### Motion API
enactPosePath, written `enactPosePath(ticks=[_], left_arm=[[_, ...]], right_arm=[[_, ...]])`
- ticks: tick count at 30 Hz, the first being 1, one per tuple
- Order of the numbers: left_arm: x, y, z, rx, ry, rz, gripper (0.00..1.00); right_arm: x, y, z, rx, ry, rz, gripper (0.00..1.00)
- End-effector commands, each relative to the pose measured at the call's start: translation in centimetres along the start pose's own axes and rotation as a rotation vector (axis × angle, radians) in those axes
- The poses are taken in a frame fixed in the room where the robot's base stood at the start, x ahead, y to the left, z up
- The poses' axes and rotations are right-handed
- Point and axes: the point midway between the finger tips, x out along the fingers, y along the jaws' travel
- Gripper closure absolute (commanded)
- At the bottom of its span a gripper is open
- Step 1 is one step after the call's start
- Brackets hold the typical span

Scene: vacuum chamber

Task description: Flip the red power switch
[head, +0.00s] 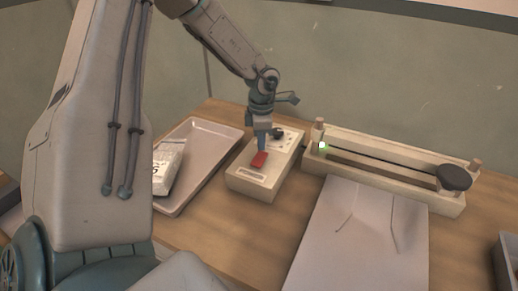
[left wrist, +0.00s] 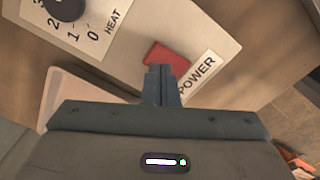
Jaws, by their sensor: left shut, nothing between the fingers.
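The red power switch (head: 259,159) sits on top of a cream control box (head: 249,183) in the middle of the table. In the left wrist view the red switch (left wrist: 167,57) lies beside a white "POWER" label (left wrist: 196,76). My left gripper (head: 262,147) is shut and empty, pointing down at the switch. In the left wrist view the closed fingertips (left wrist: 160,70) overlap the near edge of the switch; I cannot tell whether they touch it. My right gripper is not in view.
A black knob (head: 277,133) marked "HEAT" is behind the switch on the box. A tray (head: 199,150) with a white packet (head: 168,165) is left. A long wooden frame with a black knob (head: 454,177) is right. A pale sheet (head: 350,245) lies in front.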

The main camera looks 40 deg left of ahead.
Motion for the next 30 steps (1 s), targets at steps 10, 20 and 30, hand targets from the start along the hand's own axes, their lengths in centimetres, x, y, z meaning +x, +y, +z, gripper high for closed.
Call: enactPosePath(ticks=[10, 20, 30], left_arm=[[0.1, 0.0, 0.0, 0.000, 0.000, 0.000, 1.00], [0.3, 0.0, 0.0, 0.000, 0.000, 0.000, 1.00], [0.5, 0.0, 0.0, 0.000, 0.000, 0.000, 1.00]], right_arm=[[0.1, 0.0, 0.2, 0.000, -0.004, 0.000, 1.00], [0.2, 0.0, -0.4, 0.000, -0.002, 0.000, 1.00], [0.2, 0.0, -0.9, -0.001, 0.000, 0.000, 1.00]])
